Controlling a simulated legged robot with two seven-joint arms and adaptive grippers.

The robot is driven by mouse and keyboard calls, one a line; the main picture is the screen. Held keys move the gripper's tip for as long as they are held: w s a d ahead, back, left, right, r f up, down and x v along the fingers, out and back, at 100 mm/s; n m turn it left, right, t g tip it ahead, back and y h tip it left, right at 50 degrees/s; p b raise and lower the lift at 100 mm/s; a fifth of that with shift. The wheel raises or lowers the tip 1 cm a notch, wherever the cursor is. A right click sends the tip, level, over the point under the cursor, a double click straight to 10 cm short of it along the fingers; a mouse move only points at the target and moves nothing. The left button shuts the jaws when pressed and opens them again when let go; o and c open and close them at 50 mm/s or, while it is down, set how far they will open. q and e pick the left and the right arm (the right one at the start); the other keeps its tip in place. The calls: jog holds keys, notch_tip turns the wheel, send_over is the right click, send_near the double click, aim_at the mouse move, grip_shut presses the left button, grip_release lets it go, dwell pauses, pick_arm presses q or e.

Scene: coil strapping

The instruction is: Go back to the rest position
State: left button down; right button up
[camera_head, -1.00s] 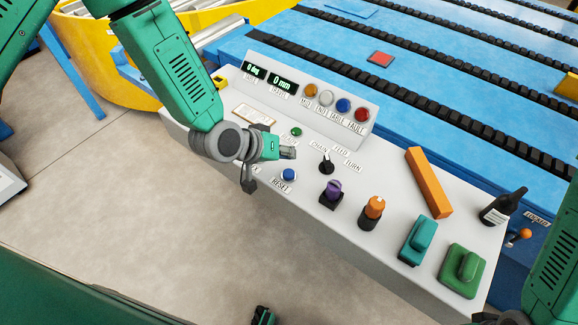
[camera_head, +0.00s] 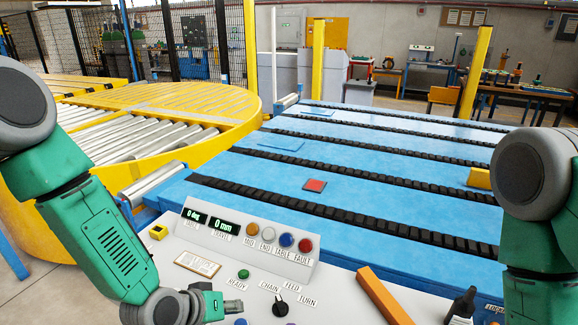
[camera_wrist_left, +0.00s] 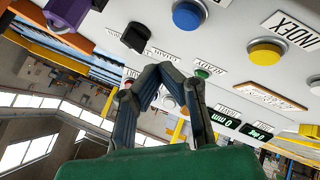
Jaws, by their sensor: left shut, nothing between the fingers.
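My left gripper (camera_head: 236,307) is over the pale control panel (camera_head: 338,290), just in front of the green READY button (camera_head: 243,274) in the head view. Its fingers also show in the left wrist view (camera_wrist_left: 163,70), with the tips together and nothing between them. The wrist view shows a blue button (camera_wrist_left: 187,15) and a yellow button (camera_wrist_left: 265,52) on the panel close by. My right arm shows at the right edge of the head view, but its gripper is out of frame.
The black CHAIN/TURN selector (camera_head: 280,306) and an orange bar (camera_head: 384,296) are right of the left gripper. The blue conveyor bed (camera_head: 350,150) lies behind the panel, with a yellow roller turntable (camera_head: 235,110) at back left.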

pick_arm(q)
jog(key=s+a+f+g+y+b, duration=0.2)
jog(key=s+a+f+b, duration=0.2)
jog(key=s+f, duration=0.3)
jog(key=s+a+f+m+g+y+b, duration=0.1)
jog(key=s+a+f+b, duration=0.3)
jog(key=s+f, duration=0.4)
jog(key=s+a+f+g+y+b, duration=0.2)
jog(key=s+a+f+b, duration=0.3)
jog(key=s, duration=0.7)
notch_tip(320, 180, down, 2)
jog(key=shift+a+f+m+g+y, duration=0.15)
jog(key=shift+a+m+g+y, duration=0.2)
jog(key=shift+g, duration=0.35)
jog(key=shift+s+d, duration=0.1)
